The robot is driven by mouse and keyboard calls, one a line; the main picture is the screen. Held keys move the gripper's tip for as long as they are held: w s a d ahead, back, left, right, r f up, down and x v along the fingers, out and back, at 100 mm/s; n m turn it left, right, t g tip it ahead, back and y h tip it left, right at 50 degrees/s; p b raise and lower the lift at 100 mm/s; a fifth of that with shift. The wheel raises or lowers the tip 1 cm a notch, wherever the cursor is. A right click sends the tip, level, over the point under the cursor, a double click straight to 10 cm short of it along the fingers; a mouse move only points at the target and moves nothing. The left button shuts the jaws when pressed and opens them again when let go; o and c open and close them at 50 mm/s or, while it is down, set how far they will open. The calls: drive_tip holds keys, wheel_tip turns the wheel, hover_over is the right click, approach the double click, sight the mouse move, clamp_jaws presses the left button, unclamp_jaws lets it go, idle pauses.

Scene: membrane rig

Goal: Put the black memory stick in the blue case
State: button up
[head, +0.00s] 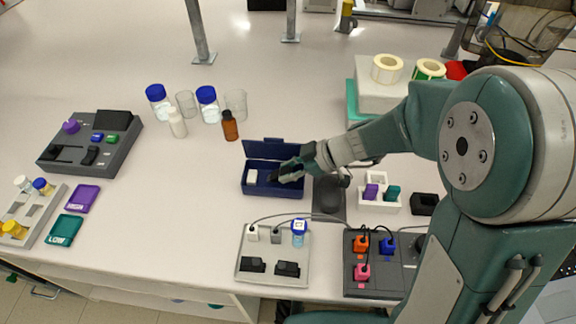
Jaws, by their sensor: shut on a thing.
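The blue case (259,190) stands open in the middle of the table, its lid raised at the back. A small white piece lies inside its left part. My gripper (277,177) reaches in from the right, with its fingertips low over the right part of the case opening. It is shut on a small dark thing, which looks like the black memory stick (272,178). The dark fingers hide most of it, and I cannot tell whether it touches the case floor.
A grey panel (245,268) with plugs and a dark panel (352,283) with coloured plugs stand in front. A white tray (377,207) is to the right. A brown bottle (230,127) and several jars stand behind left. The table left of the case is clear.

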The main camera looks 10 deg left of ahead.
drive_tip(key=o, duration=0.9)
drive_tip(key=shift+o, duration=0.2)
drive_tip(key=o, duration=0.3)
drive_tip(key=shift+o, duration=0.2)
drive_tip(key=shift+s+r, duration=1.5)
drive_tip(key=s+r, duration=0.3)
drive_tip(key=r, duration=0.6)
idle(0.4)
drive_tip(key=shift+d, duration=0.1)
